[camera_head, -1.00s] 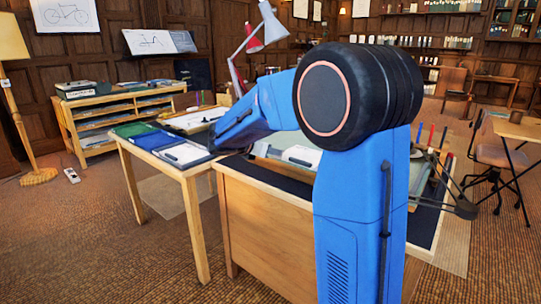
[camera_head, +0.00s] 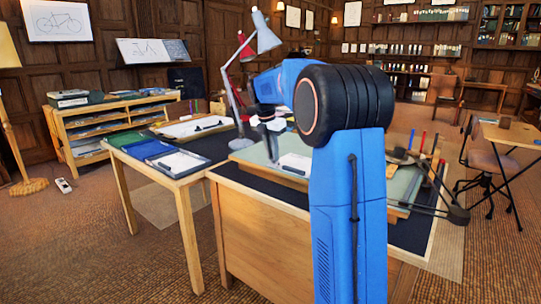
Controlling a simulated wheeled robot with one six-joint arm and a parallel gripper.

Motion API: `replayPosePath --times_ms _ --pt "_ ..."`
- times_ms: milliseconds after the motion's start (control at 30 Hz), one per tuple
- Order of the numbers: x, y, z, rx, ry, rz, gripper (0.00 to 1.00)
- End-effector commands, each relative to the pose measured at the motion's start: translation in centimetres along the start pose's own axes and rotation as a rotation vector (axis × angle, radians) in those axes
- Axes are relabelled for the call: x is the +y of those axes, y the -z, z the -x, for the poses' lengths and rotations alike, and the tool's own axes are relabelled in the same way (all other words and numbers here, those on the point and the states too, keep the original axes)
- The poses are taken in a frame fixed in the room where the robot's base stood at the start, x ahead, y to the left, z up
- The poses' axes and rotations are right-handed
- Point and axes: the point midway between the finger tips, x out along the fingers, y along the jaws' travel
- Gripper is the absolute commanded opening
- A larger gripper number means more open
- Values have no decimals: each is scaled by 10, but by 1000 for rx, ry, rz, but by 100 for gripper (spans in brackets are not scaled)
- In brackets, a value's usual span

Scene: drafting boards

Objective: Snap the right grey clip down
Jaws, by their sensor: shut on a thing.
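My gripper (camera_head: 268,125) is small and partly blurred below my blue wrist, above the far left part of the drafting board (camera_head: 258,152) on the wooden desk. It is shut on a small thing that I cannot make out. A white sheet or pad (camera_head: 294,163) lies on the board, to the right of and below my gripper in the picture. I cannot pick out the right grey clip; my arm hides much of the board.
A desk lamp (camera_head: 264,40) stands close behind my gripper, its base (camera_head: 241,143) to the left. A side table holds green, blue (camera_head: 146,149) and white (camera_head: 178,163) clipboards. Upright coloured pens (camera_head: 422,142) and a dark jointed arm (camera_head: 455,213) are at the desk's right.

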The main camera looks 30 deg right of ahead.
Motion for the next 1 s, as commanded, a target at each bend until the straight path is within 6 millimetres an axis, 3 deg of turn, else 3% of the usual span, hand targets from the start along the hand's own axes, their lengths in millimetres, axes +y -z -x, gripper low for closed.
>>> replayPosePath --times_ms 400,933,967,1000 --pt "1 -9 -5 184 -1 -1 0" --pt "0 -9 -6 210 1 0 0" --pt "0 -8 -6 210 1 0 16" --pt "0 -9 -6 210 1 0 26"
